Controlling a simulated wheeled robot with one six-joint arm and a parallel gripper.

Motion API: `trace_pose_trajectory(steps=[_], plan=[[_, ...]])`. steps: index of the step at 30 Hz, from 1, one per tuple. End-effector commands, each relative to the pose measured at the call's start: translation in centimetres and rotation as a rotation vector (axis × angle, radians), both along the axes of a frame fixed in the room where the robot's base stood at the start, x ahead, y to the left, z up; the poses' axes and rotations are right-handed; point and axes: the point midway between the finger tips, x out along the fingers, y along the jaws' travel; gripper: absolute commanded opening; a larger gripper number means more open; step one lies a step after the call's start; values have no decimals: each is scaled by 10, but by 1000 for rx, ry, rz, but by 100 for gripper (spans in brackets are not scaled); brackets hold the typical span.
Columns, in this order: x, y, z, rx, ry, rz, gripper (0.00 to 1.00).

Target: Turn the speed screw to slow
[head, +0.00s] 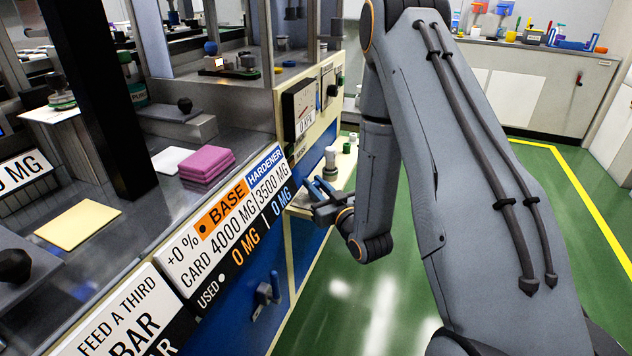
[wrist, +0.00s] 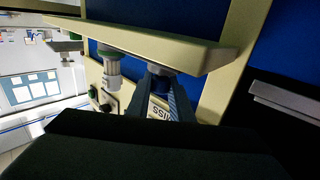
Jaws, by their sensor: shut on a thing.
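My gripper (head: 322,190) is at the small cream shelf (head: 301,212) on the end of the bench, at the middle of the head view. In the wrist view the dark fingers (wrist: 166,100) close around a small fitting with a dark blue and white collar (wrist: 160,70), at the cream shelf. I take this to be the speed screw, but no slow mark or pointer can be read. Most of the screw is hidden by the fingers. A pale fitting with a green part (wrist: 111,65) stands beside it, apart from the fingers.
A gauge panel (head: 300,108) with a dark knob sits above the shelf. A display strip (head: 225,215) reading BASE and HARDENER runs along the bench front. A blue-handled valve (head: 268,290) is below. Green floor is open to the right of the bench.

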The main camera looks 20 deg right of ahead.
Motion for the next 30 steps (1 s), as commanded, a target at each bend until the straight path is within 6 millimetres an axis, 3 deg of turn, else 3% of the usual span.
trace_pose_trajectory(steps=[15,30], plan=[[0,5,0,1,0,-432,0],[0,1,0,1,-1,-624,0]])
